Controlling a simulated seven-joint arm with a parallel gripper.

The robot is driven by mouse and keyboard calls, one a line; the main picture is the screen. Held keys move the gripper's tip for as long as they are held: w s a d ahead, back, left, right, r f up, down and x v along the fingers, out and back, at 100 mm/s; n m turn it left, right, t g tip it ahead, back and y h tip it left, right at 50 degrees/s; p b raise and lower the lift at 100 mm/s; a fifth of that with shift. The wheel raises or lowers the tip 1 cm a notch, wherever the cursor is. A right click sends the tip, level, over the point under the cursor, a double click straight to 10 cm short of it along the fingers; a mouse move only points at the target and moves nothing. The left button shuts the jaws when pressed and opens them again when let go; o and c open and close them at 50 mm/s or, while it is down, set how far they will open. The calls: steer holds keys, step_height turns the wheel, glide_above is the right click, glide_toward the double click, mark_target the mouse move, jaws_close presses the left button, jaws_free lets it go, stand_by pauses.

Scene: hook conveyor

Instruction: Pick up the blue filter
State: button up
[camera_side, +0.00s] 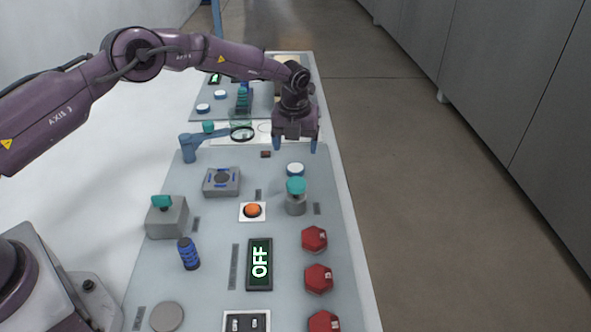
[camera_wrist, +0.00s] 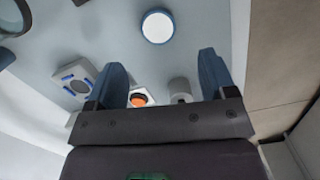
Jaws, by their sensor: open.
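A white disc with a blue rim (camera_side: 295,169), which fits a blue filter, lies flat on the grey panel below my gripper. In the wrist view the blue-rimmed disc (camera_wrist: 157,27) shows whole at the top, beyond the fingertips. My gripper (camera_side: 295,146) points down with its two blue fingers apart and nothing between them. In the wrist view my gripper (camera_wrist: 163,72) is open, and the disc lies apart from both fingers. A dark blue ribbed cylinder (camera_side: 188,254) stands at the left of the panel.
A grey cylinder with a teal top (camera_side: 296,197) stands just in front of the disc. A blue arm with a dark ring (camera_side: 242,134) stands left of my gripper. An orange button (camera_side: 252,210), a grey block (camera_side: 222,182) and red hexagonal knobs (camera_side: 318,278) are nearer the camera.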

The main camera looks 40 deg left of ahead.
mark_target(296, 168)
steer(key=f, duration=0.7)
steer(key=shift+w+a+f, duration=0.25)
steer(key=shift+w+a, duration=0.15)
steer(key=shift+c, duration=0.2)
steer(key=c, duration=0.9)
